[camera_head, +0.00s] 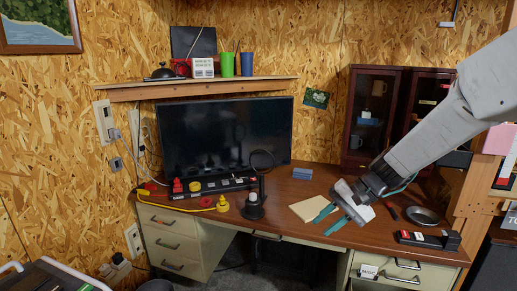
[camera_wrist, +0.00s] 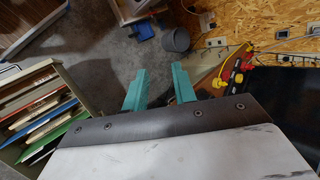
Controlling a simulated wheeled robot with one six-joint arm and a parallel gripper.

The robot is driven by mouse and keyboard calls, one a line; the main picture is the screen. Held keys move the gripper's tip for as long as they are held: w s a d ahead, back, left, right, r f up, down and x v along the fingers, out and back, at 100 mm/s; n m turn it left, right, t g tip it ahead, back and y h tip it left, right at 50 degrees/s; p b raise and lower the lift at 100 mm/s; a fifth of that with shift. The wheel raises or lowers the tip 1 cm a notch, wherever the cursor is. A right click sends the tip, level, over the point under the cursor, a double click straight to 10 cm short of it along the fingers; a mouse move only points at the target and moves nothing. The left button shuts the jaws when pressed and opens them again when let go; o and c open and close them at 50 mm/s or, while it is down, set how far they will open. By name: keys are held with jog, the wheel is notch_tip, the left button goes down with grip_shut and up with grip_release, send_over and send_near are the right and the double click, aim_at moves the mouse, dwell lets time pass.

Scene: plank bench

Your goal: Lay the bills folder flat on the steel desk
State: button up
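The steel desk (camera_head: 280,205) has a brown top and cream drawer fronts. My gripper (camera_head: 329,222) is above the right half of its top, teal fingers pointing down-left. In the wrist view the two fingers (camera_wrist: 158,88) stand apart with nothing between them. A flat cream folder-like or pad-like item (camera_head: 307,208) lies on the desk beside the fingers in the head view. Several upright folders (camera_wrist: 42,112), tan, red, blue and green, fill an open drawer or box (camera_wrist: 70,88) at the wrist view's left. No label is readable, so I cannot tell which is the bills folder.
A monitor (camera_head: 228,133) stands at the back, with a power strip (camera_head: 212,188) and a black lamp-like item (camera_head: 253,206) before it. A bin (camera_wrist: 176,40) is on the floor.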

jog(key=s+d+r+n+h, duration=0.1)
jog(key=s+d+r+h, duration=0.1)
jog(key=s, duration=0.7)
jog(key=s+d+r+n+h, duration=0.2)
jog(key=s+d+r+h, duration=0.1)
jog(key=s, duration=0.7)
jog(key=s+d+r+n+t+h, duration=0.1)
jog(key=s+d+r+h, duration=0.2)
jog(key=s, duration=0.7)
jog(key=shift+s+d+r+n, duration=0.15)
jog(key=shift+d+r+n, duration=0.15)
jog(key=shift+d+r, duration=0.3)
